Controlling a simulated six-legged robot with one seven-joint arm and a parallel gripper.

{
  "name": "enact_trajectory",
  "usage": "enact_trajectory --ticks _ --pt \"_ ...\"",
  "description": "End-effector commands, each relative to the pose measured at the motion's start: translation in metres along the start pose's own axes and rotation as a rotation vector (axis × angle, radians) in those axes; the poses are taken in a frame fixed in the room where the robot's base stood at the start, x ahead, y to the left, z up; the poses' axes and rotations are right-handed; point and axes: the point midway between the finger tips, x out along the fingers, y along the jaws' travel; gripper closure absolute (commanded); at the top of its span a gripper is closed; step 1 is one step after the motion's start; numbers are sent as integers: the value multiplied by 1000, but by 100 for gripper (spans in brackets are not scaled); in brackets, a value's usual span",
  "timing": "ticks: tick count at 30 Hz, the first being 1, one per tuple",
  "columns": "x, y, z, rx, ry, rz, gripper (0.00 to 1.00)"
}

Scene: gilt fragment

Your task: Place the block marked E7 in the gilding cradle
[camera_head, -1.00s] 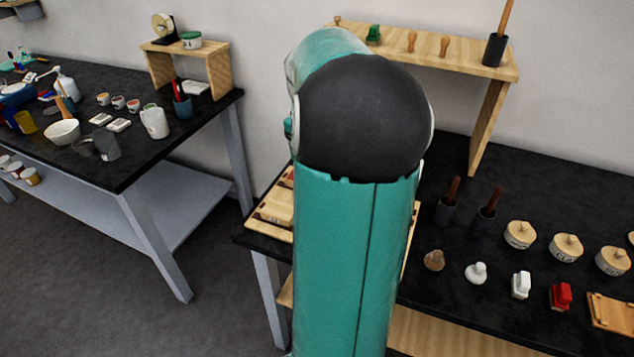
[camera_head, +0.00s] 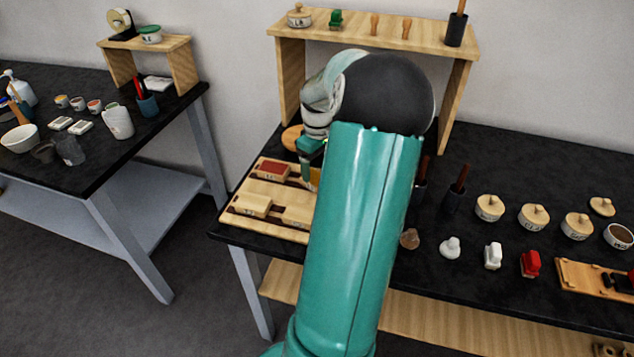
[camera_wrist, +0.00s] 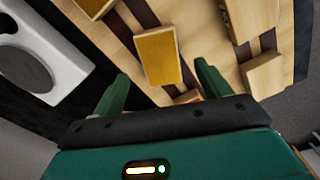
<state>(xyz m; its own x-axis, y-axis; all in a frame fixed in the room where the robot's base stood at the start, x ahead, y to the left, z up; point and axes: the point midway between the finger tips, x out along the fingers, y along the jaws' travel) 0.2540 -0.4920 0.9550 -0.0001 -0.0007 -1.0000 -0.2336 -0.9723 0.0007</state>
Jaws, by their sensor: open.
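A wooden tray (camera_head: 236,217) with dark slots lies on the near left corner of the black bench; several blocks rest on it. A red-topped block (camera_head: 273,168) is at its back, and plain wooden blocks (camera_head: 253,205) are at its front. My gripper (camera_wrist: 161,70) is open, its two green fingers on either side of a gold-topped block (camera_wrist: 158,56) on the tray, with no clear contact. In the head view my gripper (camera_head: 311,162) is over the tray's right side, partly hidden by my arm. No E7 mark can be read, and I cannot tell which thing is the gilding cradle.
A wooden shelf (camera_head: 375,35) stands behind the tray. Dark pots with brown handles (camera_head: 455,195), lidded round boxes (camera_head: 535,215) and small stamps (camera_head: 493,255) stand to the right. Another bench (camera_head: 95,165) is at the left, across a gap. A white object (camera_wrist: 40,50) lies beside the tray.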

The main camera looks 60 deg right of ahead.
Motion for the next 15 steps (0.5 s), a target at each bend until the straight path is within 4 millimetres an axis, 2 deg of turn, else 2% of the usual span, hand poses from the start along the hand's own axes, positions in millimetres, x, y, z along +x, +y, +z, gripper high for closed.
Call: enact_trajectory --ticks 6,9,15 --pt "33 -1 -1 1 -1 -4 24" --pt "44 0 -1 1 0 -2 24" --pt "48 0 -2 1 1 0 24"
